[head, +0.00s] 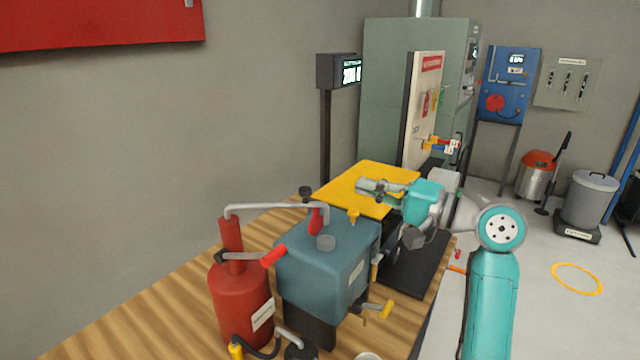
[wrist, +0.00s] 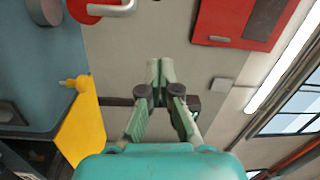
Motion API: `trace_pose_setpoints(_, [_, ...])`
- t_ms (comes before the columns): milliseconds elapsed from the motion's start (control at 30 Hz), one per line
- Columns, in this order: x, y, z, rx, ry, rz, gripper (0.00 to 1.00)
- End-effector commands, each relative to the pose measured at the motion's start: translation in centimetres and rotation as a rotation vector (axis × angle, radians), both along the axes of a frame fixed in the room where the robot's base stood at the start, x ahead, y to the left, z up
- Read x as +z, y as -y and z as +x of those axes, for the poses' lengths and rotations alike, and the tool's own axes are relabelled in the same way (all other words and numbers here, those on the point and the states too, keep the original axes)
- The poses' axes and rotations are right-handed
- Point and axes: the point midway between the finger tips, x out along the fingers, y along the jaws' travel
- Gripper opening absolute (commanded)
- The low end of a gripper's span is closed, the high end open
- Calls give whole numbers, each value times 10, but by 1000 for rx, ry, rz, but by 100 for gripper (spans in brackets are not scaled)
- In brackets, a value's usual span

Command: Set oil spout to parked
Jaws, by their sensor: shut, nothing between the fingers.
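The oil spout (head: 275,207) looks to be the bent grey pipe on top of a red oil pump (head: 240,290). It reaches right over the blue tank (head: 325,250), and its end bends down above the tank top. A grey pipe (wrist: 110,8) beside a red part shows at the top edge of the wrist view; it is probably the spout. My gripper (head: 362,184) is shut and empty, behind and right of the spout, apart from it, above the yellow plate. In the wrist view my gripper (wrist: 158,75) has its fingertips together, touching nothing.
A yellow plate (head: 345,180) lies behind the tank. A display post (head: 326,135) stands behind. The wooden bench (head: 150,325) is clear at left.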

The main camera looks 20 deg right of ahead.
Motion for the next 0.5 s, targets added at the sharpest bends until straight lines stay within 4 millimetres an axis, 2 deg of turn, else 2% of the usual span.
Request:
trace_pose_setpoints(167, [1,-7,8,1,1,0,0])
trace_pose_setpoints(500, [4,-44,51,4,0,0,0])
